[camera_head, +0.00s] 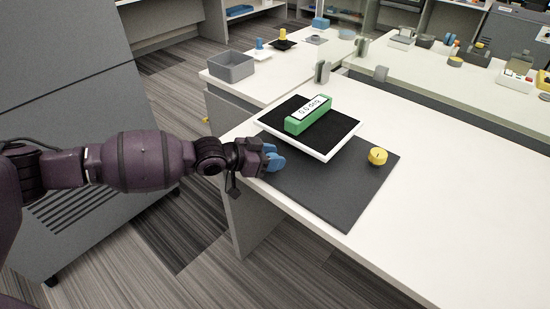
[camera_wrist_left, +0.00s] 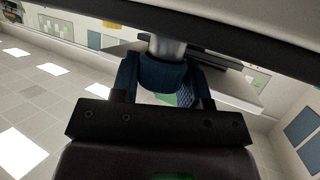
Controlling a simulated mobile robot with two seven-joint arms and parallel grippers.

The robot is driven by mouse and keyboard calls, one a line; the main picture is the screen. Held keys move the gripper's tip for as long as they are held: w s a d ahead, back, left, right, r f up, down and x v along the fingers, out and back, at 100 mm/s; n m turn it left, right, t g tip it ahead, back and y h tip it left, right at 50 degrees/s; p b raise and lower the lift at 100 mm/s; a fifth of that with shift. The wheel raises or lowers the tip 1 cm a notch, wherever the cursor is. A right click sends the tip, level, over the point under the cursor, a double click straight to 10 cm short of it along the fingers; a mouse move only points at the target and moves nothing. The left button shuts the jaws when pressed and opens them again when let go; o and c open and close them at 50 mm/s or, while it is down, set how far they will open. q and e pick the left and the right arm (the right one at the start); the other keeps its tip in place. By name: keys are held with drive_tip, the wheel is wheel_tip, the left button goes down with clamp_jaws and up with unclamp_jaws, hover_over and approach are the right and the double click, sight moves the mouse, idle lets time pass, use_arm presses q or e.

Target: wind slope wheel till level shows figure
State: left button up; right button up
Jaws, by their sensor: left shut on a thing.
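A tilting plate (camera_head: 325,150) with a black top and white edges stands on a dark mat (camera_head: 340,200). On it lies a green level (camera_head: 296,127) with a white display (camera_head: 311,108) that seems to read 0.0 deg, seen at a slant. My left gripper (camera_head: 270,158) is at the plate's near left corner. In the left wrist view it is shut on a rounded dark blue wheel (camera_wrist_left: 162,73) below a grey shaft (camera_wrist_left: 168,48). In the head view, blue fingertips and wheel are hard to tell apart. My right gripper is not in view.
A yellow knob (camera_head: 377,157) sits on the mat's right side. A grey bin (camera_head: 231,67) stands on the table behind. Several small items crowd the far right table. The white tabletop (camera_head: 450,210) on the right is clear.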

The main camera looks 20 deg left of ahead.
use_arm(q)
drive_tip(key=shift+d+r, duration=0.1)
drive_tip(key=shift+r, duration=0.1)
drive_tip(key=o, duration=0.9)
drive_tip(key=shift+f, duration=0.15)
drive_tip(key=shift+s+a+r, duration=0.2)
drive_tip(key=shift+s+a, duration=0.1)
drive_tip(key=shift+a, duration=0.15)
drive_tip(key=p+v, duration=0.1)
drive_tip(key=v, duration=0.8)
drive_tip(key=shift+s+a+r, duration=0.2)
drive_tip(key=shift+a, duration=0.05)
